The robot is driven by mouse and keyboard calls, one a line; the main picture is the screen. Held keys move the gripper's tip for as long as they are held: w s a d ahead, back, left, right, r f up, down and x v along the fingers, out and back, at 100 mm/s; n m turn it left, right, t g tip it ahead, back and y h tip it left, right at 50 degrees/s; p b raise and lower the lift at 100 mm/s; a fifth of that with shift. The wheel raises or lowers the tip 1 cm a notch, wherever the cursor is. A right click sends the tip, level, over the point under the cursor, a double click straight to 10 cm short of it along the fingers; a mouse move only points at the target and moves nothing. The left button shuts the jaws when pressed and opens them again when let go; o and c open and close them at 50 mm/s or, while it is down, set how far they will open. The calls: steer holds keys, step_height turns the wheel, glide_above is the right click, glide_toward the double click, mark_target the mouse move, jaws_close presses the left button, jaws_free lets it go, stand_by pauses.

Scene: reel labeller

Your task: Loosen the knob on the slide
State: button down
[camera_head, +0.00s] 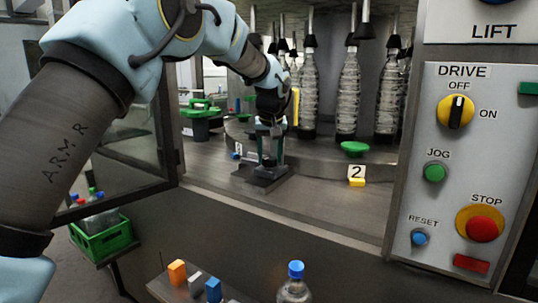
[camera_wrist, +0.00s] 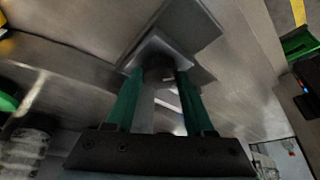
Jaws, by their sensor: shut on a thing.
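The slide (camera_head: 262,180) is a dark stepped block on the machine deck, left of the number 2 plate. My gripper (camera_head: 268,158) points down onto it from above. In the wrist view, its two green fingers (camera_wrist: 159,80) stand on either side of a dark round knob (camera_wrist: 158,73) and are shut on it. The knob sits on a grey square plate of the slide (camera_wrist: 190,32). In the head view the knob is hidden by the fingers. I cannot tell how far the knob is turned.
Clear bottles (camera_head: 347,95) hang in the machine behind my gripper. A green disc (camera_head: 354,148) and a yellow block with a number 2 plate (camera_head: 356,175) are to the right. The control panel (camera_head: 460,150) is at far right. An open glass door (camera_head: 115,140) stands left.

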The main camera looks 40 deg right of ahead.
steer(key=n+y+p, duration=0.1)
steer(key=n, duration=0.1)
steer(key=n+p, duration=0.1)
steer(key=n, duration=0.2)
steer(key=shift+d+n+t+y, duration=0.2)
steer(key=shift+n+t+y, duration=0.1)
steer(key=shift+t+y, duration=0.1)
steer(key=shift+s, duration=0.1)
steer(key=shift+c, duration=1.3)
jaws_free()
